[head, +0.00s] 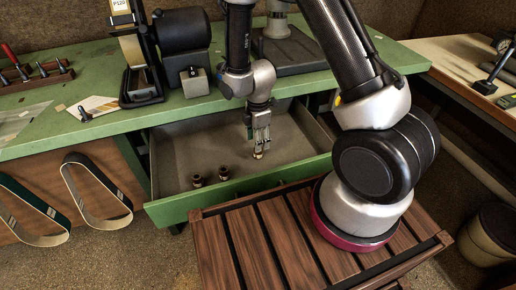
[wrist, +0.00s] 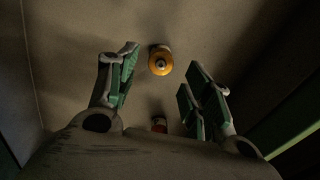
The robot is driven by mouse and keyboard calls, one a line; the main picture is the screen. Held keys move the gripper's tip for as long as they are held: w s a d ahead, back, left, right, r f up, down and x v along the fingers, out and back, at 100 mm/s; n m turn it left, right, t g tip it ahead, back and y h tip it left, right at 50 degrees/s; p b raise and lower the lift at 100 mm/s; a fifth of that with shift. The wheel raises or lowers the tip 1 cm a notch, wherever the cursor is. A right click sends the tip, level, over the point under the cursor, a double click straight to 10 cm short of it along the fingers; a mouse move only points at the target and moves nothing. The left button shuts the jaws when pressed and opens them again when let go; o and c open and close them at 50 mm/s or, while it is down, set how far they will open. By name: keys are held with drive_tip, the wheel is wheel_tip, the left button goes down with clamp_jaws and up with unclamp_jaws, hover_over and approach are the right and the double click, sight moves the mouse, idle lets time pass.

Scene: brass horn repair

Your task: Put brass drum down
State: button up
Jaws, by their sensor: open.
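A small brass drum (wrist: 160,60) with a round orange-gold top shows in the wrist view between the tips of my gripper (wrist: 163,74), with a gap to each finger pad. My gripper is open. In the head view my gripper (head: 261,143) points down into the open drawer (head: 165,212), and the brass drum (head: 258,154) shows just below its fingertips. The drum appears to stand upright on the drawer floor, though the fingers partly hide it.
Two small dark brass-toned pieces (head: 197,181) (head: 224,173) stand in the drawer left of my gripper. A reddish-topped piece (wrist: 159,124) shows nearer the palm in the wrist view. The green bench (head: 215,90) lies behind the drawer, a slatted wooden top (head: 240,240) in front.

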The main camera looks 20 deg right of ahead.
drive_tip(key=d+r+m+t, duration=0.1)
drive_tip(key=d+r+m, duration=0.15)
drive_tip(key=r, duration=0.75)
drive_tip(key=d+r+m, duration=0.2)
drive_tip(key=r+m, duration=0.1)
drive_tip(key=r, duration=0.6)
drive_tip(key=s+d+r+m+t, duration=0.1)
drive_tip(key=s+d+r+m, duration=0.4)
drive_tip(key=s+r+m, duration=0.2)
drive_tip(key=s+d+r+m+t, duration=0.2)
drive_tip(key=s+d+r+m, duration=0.3)
drive_tip(key=s+r, duration=0.6)
drive_tip(key=shift+s+m, duration=0.4)
drive_tip(key=shift+m, duration=0.45)
drive_tip(key=shift+r, duration=0.1)
drive_tip(key=shift+c, duration=0.4)
